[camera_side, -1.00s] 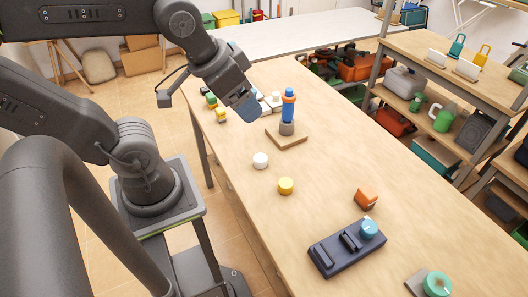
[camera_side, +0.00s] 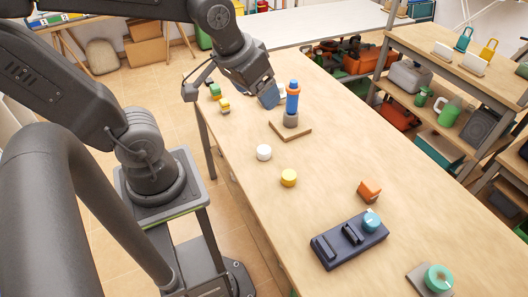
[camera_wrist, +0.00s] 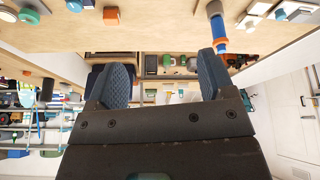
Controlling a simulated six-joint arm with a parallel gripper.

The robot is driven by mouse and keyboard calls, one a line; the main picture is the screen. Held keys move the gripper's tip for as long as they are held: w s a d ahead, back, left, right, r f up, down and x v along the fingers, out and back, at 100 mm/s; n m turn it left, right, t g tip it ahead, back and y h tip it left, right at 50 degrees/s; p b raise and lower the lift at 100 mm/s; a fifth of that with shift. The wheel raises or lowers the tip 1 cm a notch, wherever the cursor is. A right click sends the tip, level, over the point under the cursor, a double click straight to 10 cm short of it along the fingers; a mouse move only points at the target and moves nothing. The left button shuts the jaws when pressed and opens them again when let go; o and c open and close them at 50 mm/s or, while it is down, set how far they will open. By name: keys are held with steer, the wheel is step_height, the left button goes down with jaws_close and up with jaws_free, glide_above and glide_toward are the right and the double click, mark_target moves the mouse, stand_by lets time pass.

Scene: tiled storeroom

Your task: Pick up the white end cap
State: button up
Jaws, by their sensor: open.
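The white end cap (camera_side: 264,152) is a short white cylinder standing on the wooden table, near its left edge in the side view. My gripper (camera_side: 267,95) is above the table, beyond the cap and apart from it. It hangs just left of an upright blue and orange stack (camera_side: 292,103). In the wrist view, my gripper (camera_wrist: 164,78) has its two dark fingers spread with nothing held between them. I cannot tell the cap with certainty in the wrist view.
The stack stands in a grey holder on a square wooden board (camera_side: 304,130). A yellow cap (camera_side: 289,178), an orange block (camera_side: 369,191) and a dark fixture with a blue knob (camera_side: 346,243) lie nearer. Small green and yellow blocks (camera_side: 219,98) sit at the far left edge.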

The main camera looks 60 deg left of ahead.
steer(key=w+a+f+n+g, duration=0.2)
steer(key=w+a+f+n, duration=0.3)
steer(key=f+n, duration=0.15)
steer(key=n+g, duration=0.3)
steer(key=n, duration=0.3)
glide_toward(264, 149)
steer(key=shift+n+y, duration=0.25)
steer(key=shift+y, duration=0.15)
step_height(264, 149, down, 4)
steer(key=shift+s+d+f, duration=0.1)
steer(key=shift+d+f, duration=0.05)
steer(key=shift+f, duration=0.05)
steer(key=shift+a+f, duration=0.2)
steer(key=shift+f, duration=1.3)
steer(key=shift+a+f, duration=0.2)
steer(key=shift+f, duration=1.3)
steer(key=c, duration=1)
steer(key=shift+r, duration=0.1)
